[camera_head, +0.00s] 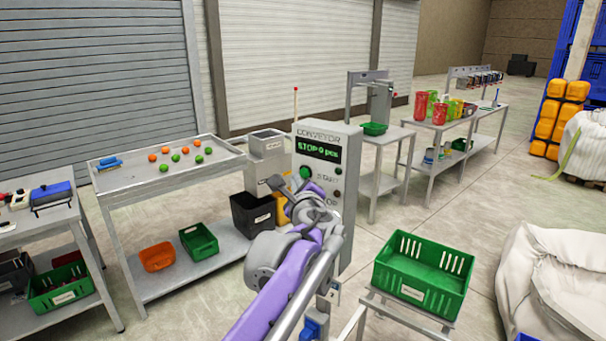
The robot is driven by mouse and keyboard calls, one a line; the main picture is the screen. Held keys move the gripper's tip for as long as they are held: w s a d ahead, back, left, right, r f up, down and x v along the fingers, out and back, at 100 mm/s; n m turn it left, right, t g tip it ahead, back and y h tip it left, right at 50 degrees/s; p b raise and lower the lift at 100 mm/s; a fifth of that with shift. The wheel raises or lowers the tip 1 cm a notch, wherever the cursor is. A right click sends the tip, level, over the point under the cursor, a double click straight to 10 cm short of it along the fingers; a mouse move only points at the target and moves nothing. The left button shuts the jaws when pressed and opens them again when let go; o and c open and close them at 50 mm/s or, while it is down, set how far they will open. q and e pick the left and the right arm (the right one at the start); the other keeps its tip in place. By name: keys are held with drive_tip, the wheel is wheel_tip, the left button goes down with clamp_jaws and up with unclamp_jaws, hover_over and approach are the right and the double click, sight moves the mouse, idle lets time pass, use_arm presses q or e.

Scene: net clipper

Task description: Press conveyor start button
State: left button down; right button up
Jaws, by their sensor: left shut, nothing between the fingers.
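The grey conveyor control box (350,150) stands upright in the middle. Its green-lit display (318,148) reads "STOP 0 pcs". A round green button (305,172) sits below the display, left of the START lettering. Smaller dark buttons or lamps show at the panel's right edge. My left gripper (284,186) is shut and empty, in front of the lower left of the panel, just below and left of the green button. Whether it touches the panel I cannot tell. My wrist hides the panel's lower part. My right gripper is not in view.
A sorting table (120,190) with orange and green balls stands left. A black bin (253,213) is beside the box. A green crate (420,285) on a stand is at the lower right, near a white sack (555,275). Floor behind the crate is clear.

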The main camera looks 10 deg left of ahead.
use_arm(q)
drive_tip(key=shift+w+d, duration=0.15)
drive_tip(key=shift+w, duration=0.25)
